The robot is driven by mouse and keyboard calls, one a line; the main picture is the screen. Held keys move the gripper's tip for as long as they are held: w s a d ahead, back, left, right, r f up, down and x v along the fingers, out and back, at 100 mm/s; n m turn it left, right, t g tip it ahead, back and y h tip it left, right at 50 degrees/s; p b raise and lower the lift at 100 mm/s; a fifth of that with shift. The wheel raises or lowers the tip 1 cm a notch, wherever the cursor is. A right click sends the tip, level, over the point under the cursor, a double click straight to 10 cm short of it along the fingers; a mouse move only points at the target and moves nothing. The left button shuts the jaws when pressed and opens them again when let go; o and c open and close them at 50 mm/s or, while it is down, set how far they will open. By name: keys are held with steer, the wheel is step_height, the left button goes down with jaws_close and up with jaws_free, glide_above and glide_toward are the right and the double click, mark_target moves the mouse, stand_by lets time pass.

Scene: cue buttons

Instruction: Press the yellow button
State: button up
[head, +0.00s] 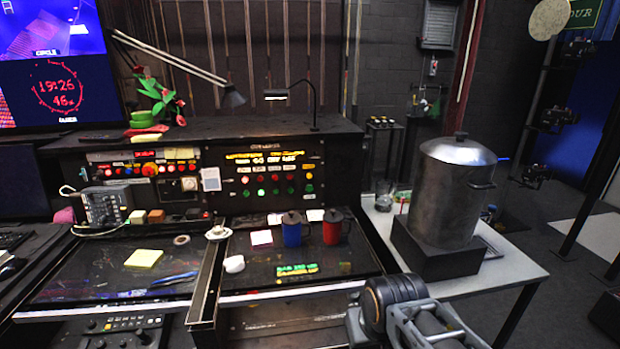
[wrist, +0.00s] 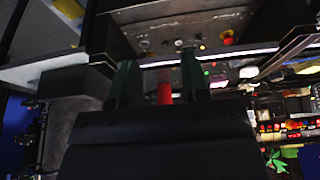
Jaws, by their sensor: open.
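The control panel (head: 262,178) in the head view carries rows of small red and green lit buttons, with yellow markings above. Its left part (head: 150,167) has orange and red controls. In the head view my arm is at the bottom right; the fingertips are not clear.
A blue mug (head: 292,230) and the red mug (head: 333,227) stand on the dark desk below the panel. A yellow note pad (head: 143,258) lies left of a raised divider (head: 207,285). A big metal pot (head: 452,190) stands right on a black block.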

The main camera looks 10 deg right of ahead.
jaws_close()
stand_by(1.5)
